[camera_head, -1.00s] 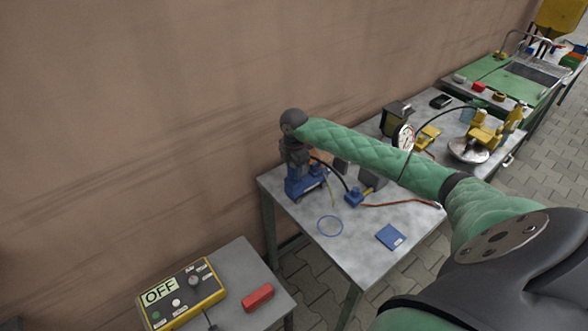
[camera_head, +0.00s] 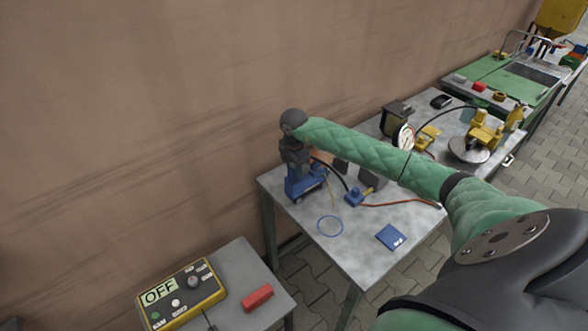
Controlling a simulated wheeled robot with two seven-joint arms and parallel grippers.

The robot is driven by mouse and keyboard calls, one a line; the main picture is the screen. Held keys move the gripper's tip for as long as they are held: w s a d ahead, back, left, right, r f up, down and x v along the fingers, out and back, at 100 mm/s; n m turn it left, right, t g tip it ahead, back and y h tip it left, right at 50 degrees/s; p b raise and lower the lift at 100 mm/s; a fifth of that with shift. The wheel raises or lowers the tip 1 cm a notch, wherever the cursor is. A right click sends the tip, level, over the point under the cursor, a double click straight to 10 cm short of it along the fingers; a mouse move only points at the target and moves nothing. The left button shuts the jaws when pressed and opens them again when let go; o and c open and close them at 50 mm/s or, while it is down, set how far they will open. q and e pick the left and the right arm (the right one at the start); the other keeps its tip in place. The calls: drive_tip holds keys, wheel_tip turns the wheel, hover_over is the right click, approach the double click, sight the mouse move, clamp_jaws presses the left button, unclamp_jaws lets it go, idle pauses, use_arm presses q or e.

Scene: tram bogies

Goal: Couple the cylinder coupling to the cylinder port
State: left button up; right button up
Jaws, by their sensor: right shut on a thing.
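My right arm reaches in from the right, and my right gripper (camera_head: 297,172) points down over the left end of the grey table. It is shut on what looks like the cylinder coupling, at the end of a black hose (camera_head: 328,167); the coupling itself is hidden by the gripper. A blue device (camera_head: 302,187) stands directly below and around the fingertips; whether they touch it, I cannot tell. The hose runs right to a small blue block (camera_head: 354,198). I cannot make out the cylinder port or whether the coupling is seated. My left gripper is not in view.
The grey table (camera_head: 350,255) also bears a blue ring (camera_head: 330,226), a blue square (camera_head: 390,237), a red-brown cable (camera_head: 400,204), a gauge (camera_head: 404,137) and yellow parts (camera_head: 487,130). A yellow control box (camera_head: 181,295) reading OFF and a red block (camera_head: 257,297) lie front left. The wall is close behind.

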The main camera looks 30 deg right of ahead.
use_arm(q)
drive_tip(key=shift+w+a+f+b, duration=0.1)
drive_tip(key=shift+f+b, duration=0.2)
use_arm(e)
drive_tip(key=shift+f, duration=0.5)
drive_tip(key=o, duration=1)
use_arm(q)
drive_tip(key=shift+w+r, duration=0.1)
use_arm(e)
drive_tip(key=shift+r, duration=0.2)
wheel_tip(320, 180, up, 6)
drive_tip(key=b, duration=0.3)
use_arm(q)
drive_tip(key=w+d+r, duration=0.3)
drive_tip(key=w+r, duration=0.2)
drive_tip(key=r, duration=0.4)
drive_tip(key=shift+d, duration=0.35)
use_arm(e)
drive_tip(key=shift+r, duration=0.75)
drive_tip(key=shift+a, duration=0.1)
